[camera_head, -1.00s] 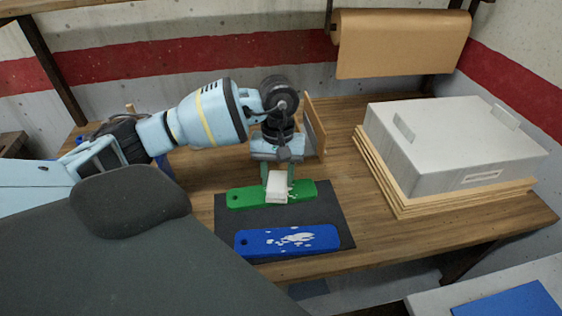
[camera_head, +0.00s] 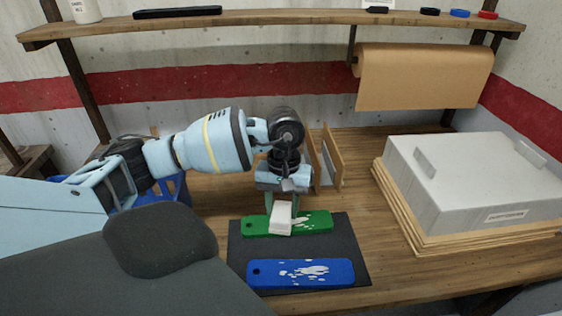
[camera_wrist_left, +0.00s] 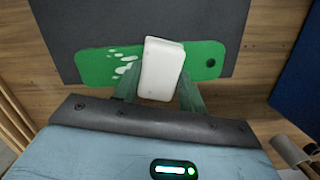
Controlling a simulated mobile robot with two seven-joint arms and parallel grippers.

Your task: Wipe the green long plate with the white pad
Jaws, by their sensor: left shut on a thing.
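The green long plate (camera_head: 258,224) lies on a dark mat, with its hole at the left end in the head view. White marks show on it just right of the pad; the wrist view shows these marks on the plate (camera_wrist_left: 97,66) left of the pad. The white pad (camera_head: 281,218) is over the middle of the plate and hides part of it; whether it touches the plate I cannot tell. It also shows in the wrist view (camera_wrist_left: 162,68). My left gripper (camera_head: 283,203) points down and is shut on the pad. My right gripper is not in view.
A blue long plate (camera_head: 275,274) with white marks lies nearer on the dark mat (camera_head: 345,240). Upright wooden boards (camera_head: 331,160) stand behind, right of my gripper. A grey box (camera_head: 470,180) on wooden boards fills the right. A shelf (camera_head: 270,22) runs above.

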